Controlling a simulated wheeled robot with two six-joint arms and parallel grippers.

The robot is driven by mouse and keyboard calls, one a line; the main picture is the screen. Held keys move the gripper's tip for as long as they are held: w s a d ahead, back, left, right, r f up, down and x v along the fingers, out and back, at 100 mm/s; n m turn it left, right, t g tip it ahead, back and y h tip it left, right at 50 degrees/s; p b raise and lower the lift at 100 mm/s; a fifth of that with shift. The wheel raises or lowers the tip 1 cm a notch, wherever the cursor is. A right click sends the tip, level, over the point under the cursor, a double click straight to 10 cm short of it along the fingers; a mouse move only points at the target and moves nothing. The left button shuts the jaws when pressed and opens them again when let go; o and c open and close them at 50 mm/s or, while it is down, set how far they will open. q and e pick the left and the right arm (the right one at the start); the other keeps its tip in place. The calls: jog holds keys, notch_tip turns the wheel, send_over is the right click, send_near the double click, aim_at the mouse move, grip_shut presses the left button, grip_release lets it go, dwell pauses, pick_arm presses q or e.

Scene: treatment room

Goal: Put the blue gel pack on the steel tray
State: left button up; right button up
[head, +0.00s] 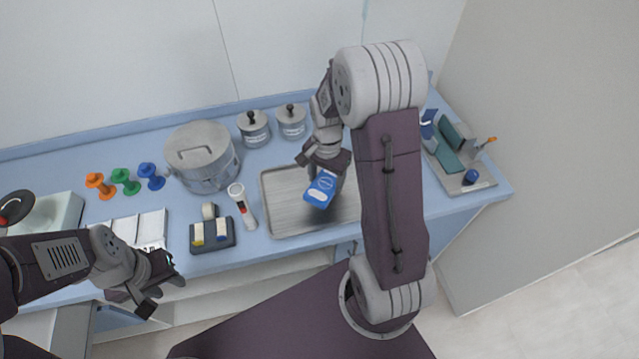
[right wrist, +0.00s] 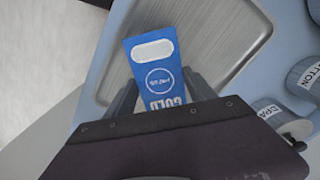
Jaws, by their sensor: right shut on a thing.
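The blue gel pack (head: 321,189) has a white label patch and white lettering. My right gripper (head: 325,168) is shut on it and holds it over the steel tray (head: 283,203). In the right wrist view the pack (right wrist: 156,75) sticks out between the two fingers of the gripper (right wrist: 160,100), with the tray (right wrist: 225,45) behind it. I cannot tell whether the pack touches the tray. My right arm hides the tray's right end. My left gripper (head: 160,290) is empty, its fingers apart, in front of the counter's near edge.
Two lidded steel jars (head: 253,130) and a large steel pot (head: 202,157) stand behind the tray. A white torch-like item (head: 242,205) lies close to its left side. A grey holder (head: 212,234) is further left. A second tray with several items (head: 462,182) is at right.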

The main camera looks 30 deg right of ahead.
aim_at(320, 175)
jog(key=w+f, duration=0.2)
jog(key=w, duration=0.1)
jog(key=shift+w+a, duration=0.1)
jog(key=shift+w, duration=0.1)
jog(key=shift+s, duration=0.2)
notch_tip(320, 175, down, 4)
jog(key=shift+r+p, duration=0.15)
jog(key=shift+p, duration=0.15)
jog(key=shift+w, duration=0.15)
jog(key=shift+s+f, duration=0.2)
jog(key=o, duration=1.3)
jog(key=shift+c, duration=0.2)
jog(key=shift+o, duration=1.3)
jog(key=shift+w, duration=0.1)
